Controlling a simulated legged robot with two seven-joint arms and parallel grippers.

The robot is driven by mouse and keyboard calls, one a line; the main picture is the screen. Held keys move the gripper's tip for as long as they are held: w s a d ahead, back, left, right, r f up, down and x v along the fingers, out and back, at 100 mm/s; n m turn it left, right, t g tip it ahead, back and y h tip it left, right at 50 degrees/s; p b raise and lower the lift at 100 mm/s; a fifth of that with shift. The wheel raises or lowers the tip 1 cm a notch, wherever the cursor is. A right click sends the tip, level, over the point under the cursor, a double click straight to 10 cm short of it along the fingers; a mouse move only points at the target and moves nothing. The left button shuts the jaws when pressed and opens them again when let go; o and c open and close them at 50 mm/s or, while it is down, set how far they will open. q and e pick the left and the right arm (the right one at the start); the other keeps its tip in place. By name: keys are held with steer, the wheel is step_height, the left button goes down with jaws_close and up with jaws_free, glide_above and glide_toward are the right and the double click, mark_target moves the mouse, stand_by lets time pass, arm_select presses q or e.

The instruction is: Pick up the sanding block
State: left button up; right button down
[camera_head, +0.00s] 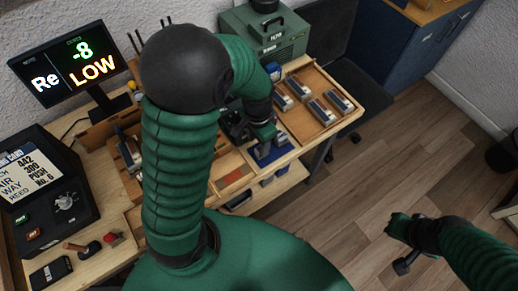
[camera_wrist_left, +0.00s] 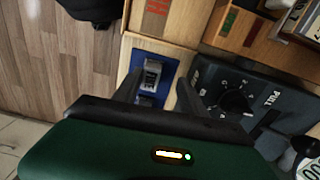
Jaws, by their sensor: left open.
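I cannot tell for sure which thing is the sanding block. A grey, block-like piece (camera_wrist_left: 152,74) sits on a blue pad (camera_wrist_left: 176,54) in the left wrist view. The blue pad also shows at the bench's front edge in the head view (camera_head: 272,154). My left gripper (camera_head: 263,136) points down over this pad. In the left wrist view, its two dark fingers (camera_wrist_left: 159,94) are apart on either side of the grey piece, with no visible contact. My right gripper (camera_head: 402,247) hangs over the floor at the right, too small to read its jaws.
A wooden tray (camera_head: 322,70) with several grey-blue blocks lies right of my left gripper. A green case (camera_head: 262,40) stands behind. A display (camera_head: 70,60) and a black control box (camera_head: 45,190) stand at the left. A dark knob box (camera_wrist_left: 235,100) is close beside the left fingers.

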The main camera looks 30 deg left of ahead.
arm_select(q)
steer(key=shift+f, duration=0.95)
steer(key=shift+d+f, duration=0.2)
steer(key=shift+f, duration=0.05)
steer(key=shift+s+d+r, duration=0.15)
steer(key=shift+d+r, duration=0.05)
steer(key=shift+d, duration=0.8)
steer(key=shift+c, duration=1.9)
steer(key=shift+a, duration=0.2)
steer(key=shift+c, duration=1.1)
steer(key=shift+a+f, duration=0.1)
steer(key=shift+a, duration=0.45)
jaws_close()
steer(key=shift+d, duration=0.25)
steer(key=shift+d+r, duration=0.15)
steer(key=shift+r, duration=0.65)
step_height(320, 180, up, 2)
steer(key=shift+r, duration=0.15)
steer(key=s+d, duration=0.3)
steer(key=d, duration=0.4)
steer(key=s+d+r, duration=0.1)
steer(key=s+d, duration=0.2)
steer(key=d, duration=0.4)
steer(key=shift+d, duration=0.25)
arm_select(e)
steer(key=shift+d+f, duration=0.25)
steer(key=shift+d, duration=0.35)
